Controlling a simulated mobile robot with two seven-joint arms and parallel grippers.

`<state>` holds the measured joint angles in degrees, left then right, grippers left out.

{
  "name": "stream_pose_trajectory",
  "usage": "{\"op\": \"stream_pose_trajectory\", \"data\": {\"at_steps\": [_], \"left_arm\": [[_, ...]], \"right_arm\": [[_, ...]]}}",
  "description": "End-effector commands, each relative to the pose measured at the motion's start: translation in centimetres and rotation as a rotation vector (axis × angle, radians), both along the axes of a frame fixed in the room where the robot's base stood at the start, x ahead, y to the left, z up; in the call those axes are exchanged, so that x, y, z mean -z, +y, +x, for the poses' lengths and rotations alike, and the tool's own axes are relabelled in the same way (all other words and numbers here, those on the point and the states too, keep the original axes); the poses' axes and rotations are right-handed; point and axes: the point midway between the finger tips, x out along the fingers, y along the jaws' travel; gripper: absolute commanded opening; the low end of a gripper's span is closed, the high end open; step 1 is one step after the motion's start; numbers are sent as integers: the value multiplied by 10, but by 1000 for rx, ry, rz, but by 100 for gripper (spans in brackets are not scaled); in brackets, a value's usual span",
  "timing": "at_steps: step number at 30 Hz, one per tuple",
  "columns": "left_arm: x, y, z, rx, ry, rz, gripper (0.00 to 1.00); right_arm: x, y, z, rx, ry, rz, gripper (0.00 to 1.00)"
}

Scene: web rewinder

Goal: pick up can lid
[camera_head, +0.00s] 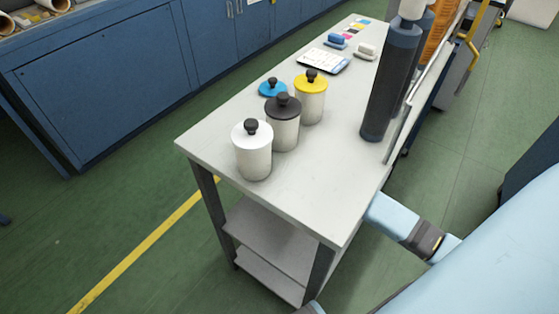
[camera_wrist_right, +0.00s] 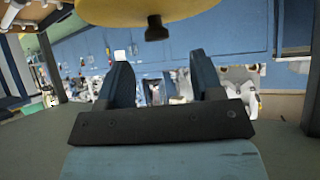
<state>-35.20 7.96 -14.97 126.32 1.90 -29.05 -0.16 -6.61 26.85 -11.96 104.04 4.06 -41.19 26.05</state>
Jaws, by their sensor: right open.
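On the pale table three cream cans stand in a slanting row. The nearest can (camera_head: 253,163) wears a white lid (camera_head: 240,137), the middle can (camera_head: 285,134) a dark lid (camera_head: 272,108), and the far can (camera_head: 310,108) a yellow lid (camera_head: 300,84). A blue lid (camera_head: 265,89) with a dark knob sits left of the row; no can shows under it. My right gripper (camera_wrist_right: 161,82) is open and empty in the right wrist view. In the head view my right arm is at the table's right edge, apart from the lids. My left gripper is not in view.
Dark rollers (camera_head: 388,90) stand at the table's (camera_head: 300,190) right edge. A white panel (camera_head: 323,63) and small blocks lie farther back. The near tabletop is clear. In the right wrist view, a tan rounded thing (camera_wrist_right: 120,12) with a dark knob hangs above the fingers.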

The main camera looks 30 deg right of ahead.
Motion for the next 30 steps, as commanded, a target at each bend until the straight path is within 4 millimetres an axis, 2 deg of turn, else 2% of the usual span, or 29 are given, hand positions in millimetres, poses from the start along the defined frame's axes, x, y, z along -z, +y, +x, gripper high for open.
{"op": "stream_pose_trajectory", "data": {"at_steps": [8,18,27,30], "left_arm": [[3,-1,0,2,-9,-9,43],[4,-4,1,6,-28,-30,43],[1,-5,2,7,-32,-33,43],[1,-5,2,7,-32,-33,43]], "right_arm": [[16,-1,20,1,0,0,60],[42,-4,57,-1,-1,-1,60],[44,-4,61,-1,0,1,60],[44,-4,61,-1,0,1,37]]}}
